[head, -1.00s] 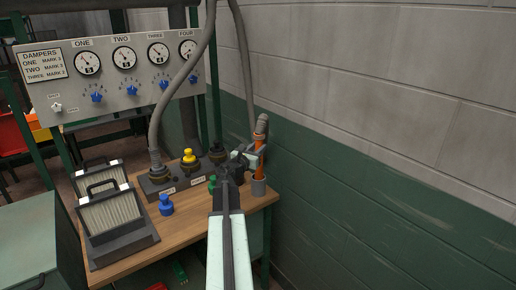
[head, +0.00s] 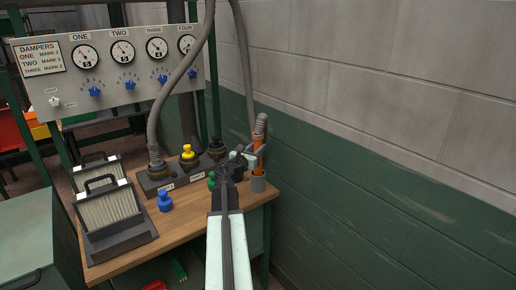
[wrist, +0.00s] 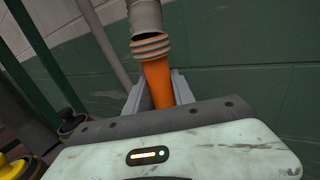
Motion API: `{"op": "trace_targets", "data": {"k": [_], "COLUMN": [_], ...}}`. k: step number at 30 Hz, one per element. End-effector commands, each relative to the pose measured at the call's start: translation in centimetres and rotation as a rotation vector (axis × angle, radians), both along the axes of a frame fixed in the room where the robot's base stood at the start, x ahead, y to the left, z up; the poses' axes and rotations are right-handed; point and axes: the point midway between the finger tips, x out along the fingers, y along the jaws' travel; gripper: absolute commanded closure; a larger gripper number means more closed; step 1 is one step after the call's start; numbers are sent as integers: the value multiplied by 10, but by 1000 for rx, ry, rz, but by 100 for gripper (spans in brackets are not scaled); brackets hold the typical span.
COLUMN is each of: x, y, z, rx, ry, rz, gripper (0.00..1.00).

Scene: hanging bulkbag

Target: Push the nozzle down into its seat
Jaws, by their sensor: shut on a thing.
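The orange nozzle (head: 258,163) stands nearly upright at the right end of the bench, with a grey hose on its top. Its lower end meets the grey cup-shaped seat (head: 258,184); how deep it sits inside cannot be told. My gripper (head: 255,153) is shut on the nozzle from the left. In the wrist view the orange nozzle (wrist: 155,78) is between the two grey fingers, with its ribbed collar and the hose end above them. The nozzle's lower end and the seat are hidden there behind my gripper's body.
A block of ports with a hose, a yellow plug (head: 188,152) and a black plug stands left of my gripper. A blue plug (head: 165,202) and a filter unit (head: 108,218) are farther left. The block wall (head: 350,190) is close on the right.

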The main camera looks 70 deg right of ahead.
Motion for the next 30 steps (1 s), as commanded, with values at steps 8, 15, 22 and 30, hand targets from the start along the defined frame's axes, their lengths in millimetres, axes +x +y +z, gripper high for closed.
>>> {"op": "trace_targets", "data": {"k": [8,15,22,30], "x": [1,1,2,2], "y": [1,1,1,1], "z": [0,-8,-15,-15], "rx": [0,0,0,0], "ry": [0,0,0,0], "rz": [0,1,1,2], "gripper": [100,100,100,100]}}
